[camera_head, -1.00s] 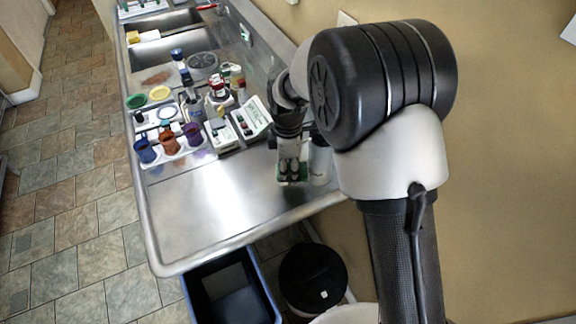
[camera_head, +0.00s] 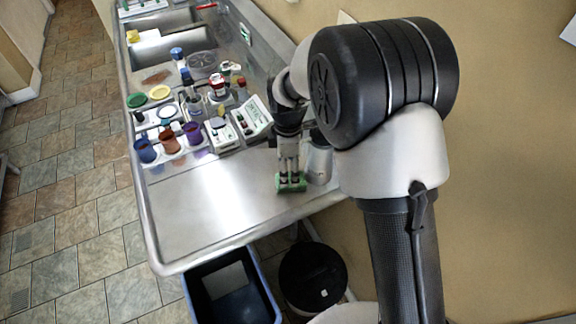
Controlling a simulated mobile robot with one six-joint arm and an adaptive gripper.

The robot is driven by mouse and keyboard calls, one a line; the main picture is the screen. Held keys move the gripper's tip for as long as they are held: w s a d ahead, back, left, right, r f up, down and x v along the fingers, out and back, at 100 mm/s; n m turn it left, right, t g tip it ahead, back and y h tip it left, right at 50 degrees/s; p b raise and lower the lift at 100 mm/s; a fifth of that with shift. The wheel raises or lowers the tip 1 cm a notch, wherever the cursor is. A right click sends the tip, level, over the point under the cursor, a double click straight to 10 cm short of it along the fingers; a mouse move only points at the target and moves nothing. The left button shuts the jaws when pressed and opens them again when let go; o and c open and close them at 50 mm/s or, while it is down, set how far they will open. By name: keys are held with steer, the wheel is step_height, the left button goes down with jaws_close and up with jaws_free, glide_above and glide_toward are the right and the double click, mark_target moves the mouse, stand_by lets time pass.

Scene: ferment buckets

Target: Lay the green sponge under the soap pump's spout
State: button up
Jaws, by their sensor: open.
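The green sponge (camera_head: 291,185) lies at the right end of the steel counter, directly below my fingertips. My gripper (camera_head: 290,178) points down over it and is open, with its fingers close above or at the sponge; I cannot tell if they touch it. A pale grey bottle (camera_head: 319,163), which looks like the soap pump, stands just right of my gripper. Its top and spout are hidden behind my arm, so I cannot see how the sponge lines up with the spout.
The steel counter (camera_head: 215,205) is bare to the left of my gripper. Several coloured cups, jars and a white-framed box (camera_head: 253,120) stand farther back. A sink (camera_head: 172,45) lies beyond them. A blue bin (camera_head: 262,290) and a black-lidded bucket (camera_head: 313,275) stand below the front edge.

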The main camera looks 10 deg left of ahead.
step_height(320, 180, up, 12)
steer(key=p, duration=0.3)
steer(key=shift+r, duration=0.25)
steer(key=s+d+r+m+t, duration=0.1)
steer(key=s+d+r+m, duration=0.35)
steer(key=d+r, duration=0.2)
steer(key=s+d+r+m+t, duration=0.1)
steer(key=s+d+r+m, duration=0.35)
steer(key=d+r, duration=0.2)
steer(key=s+d+m+t, duration=0.2)
steer(key=s+d+m, duration=0.8)
steer(key=s, duration=0.5)
steer(key=shift+d+m+t, duration=0.2)
steer(key=shift+m+t, duration=0.1)
steer(key=shift+m, duration=0.7)
